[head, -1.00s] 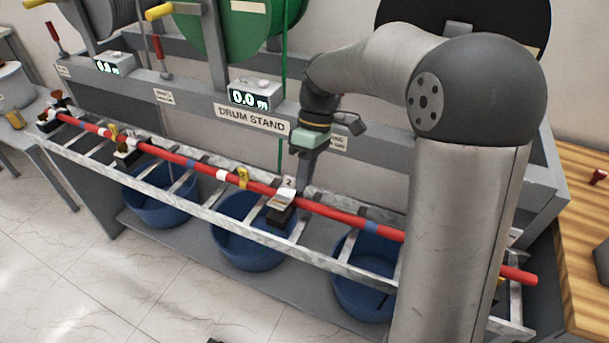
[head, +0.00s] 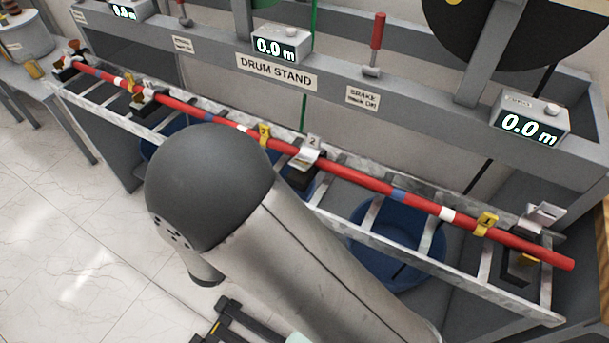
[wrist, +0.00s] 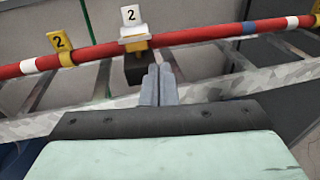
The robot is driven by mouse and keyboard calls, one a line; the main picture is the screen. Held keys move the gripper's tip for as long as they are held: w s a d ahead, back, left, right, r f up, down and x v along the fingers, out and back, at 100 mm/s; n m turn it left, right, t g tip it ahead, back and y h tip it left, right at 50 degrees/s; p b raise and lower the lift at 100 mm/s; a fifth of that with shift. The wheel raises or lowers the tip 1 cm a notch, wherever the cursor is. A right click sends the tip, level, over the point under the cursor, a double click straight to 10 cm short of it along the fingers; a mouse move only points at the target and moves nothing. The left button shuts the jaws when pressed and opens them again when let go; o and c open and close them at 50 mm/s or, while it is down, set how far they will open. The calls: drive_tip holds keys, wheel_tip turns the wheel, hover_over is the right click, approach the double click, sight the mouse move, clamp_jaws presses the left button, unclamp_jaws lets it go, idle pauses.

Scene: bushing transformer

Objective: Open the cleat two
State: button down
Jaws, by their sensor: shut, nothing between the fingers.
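Cleat two (head: 304,160) sits on the ladder rack, with a white top plate and an upright tag marked 2. In the wrist view cleat two (wrist: 135,40) has its white plate across the red cable (wrist: 205,34), a yellow part under it and a black block below. The red cable (head: 365,181) runs through it along the rack. My gripper (wrist: 159,70) is shut and empty. Its fingertips appear just right of the black block and below the cable; I cannot tell whether they touch. The fingers do not show in the head view.
Another cleat (head: 520,265) at the rack's right end has a raised white flap (head: 543,214). Yellow cable tags (head: 264,135) sit along the cable. The metal rack (head: 460,282) spans above blue tubs (head: 410,225). The drum stand (head: 440,125) rises behind.

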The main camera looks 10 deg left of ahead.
drive_tip(key=w, duration=0.2)
drive_tip(key=w+f+n+t+y+p, duration=0.1)
drive_tip(key=w, duration=0.2)
drive_tip(key=w+n+y, duration=0.1)
drive_tip(key=w, duration=0.2)
drive_tip(key=shift+w+d+f+t, duration=0.15)
drive_tip(key=shift+d+t, duration=0.1)
drive_tip(key=shift+t, duration=0.05)
